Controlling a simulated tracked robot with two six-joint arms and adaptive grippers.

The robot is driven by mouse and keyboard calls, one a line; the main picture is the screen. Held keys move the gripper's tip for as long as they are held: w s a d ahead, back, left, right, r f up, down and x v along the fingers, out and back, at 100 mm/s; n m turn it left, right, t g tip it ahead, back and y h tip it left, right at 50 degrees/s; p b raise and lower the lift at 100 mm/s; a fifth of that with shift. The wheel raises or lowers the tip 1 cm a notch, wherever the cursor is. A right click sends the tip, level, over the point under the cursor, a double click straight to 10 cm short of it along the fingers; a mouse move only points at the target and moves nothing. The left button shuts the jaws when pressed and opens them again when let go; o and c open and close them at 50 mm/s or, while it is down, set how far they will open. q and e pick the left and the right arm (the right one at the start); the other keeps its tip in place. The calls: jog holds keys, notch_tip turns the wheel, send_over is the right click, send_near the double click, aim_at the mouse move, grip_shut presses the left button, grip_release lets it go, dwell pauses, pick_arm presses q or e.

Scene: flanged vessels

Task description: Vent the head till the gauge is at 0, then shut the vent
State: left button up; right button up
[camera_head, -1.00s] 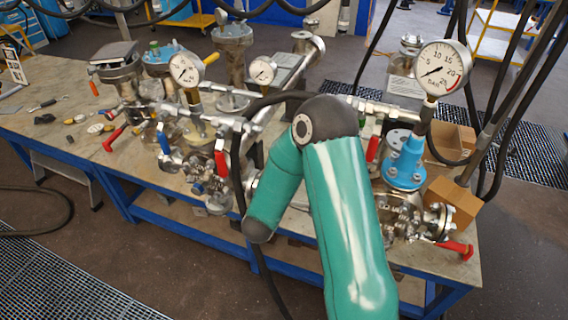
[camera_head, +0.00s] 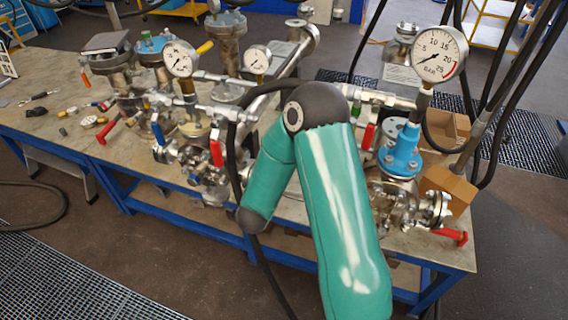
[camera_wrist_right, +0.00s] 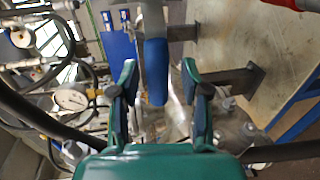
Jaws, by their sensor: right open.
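My right gripper (camera_wrist_right: 158,88) is open in the right wrist view. A blue lever handle (camera_wrist_right: 156,72) lies between its fingers, with gaps on both sides. In the head view my right arm hides its own gripper; the left gripper is not in view. Three dial gauges show there: a large BAR gauge (camera_head: 440,56) at right, needle pointing lower left near the scale's low end, a left gauge (camera_head: 180,58) and a small middle gauge (camera_head: 257,59). Their small needles are hard to read. A blue lever (camera_head: 158,133) and a red lever (camera_head: 215,152) sit on the left pipework.
A bench (camera_head: 50,118) carries several flanged vessels. More red levers stand at right, one (camera_head: 368,136) upright and one (camera_head: 452,236) near the front edge. Cardboard boxes (camera_head: 448,186) stand at right. A black hose (camera_head: 236,160) runs beside my arm. Loose small parts (camera_head: 90,121) lie left.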

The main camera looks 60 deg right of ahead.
jog(key=v, duration=1.1)
jog(key=shift+a, duration=0.35)
jog(key=shift+s, duration=0.1)
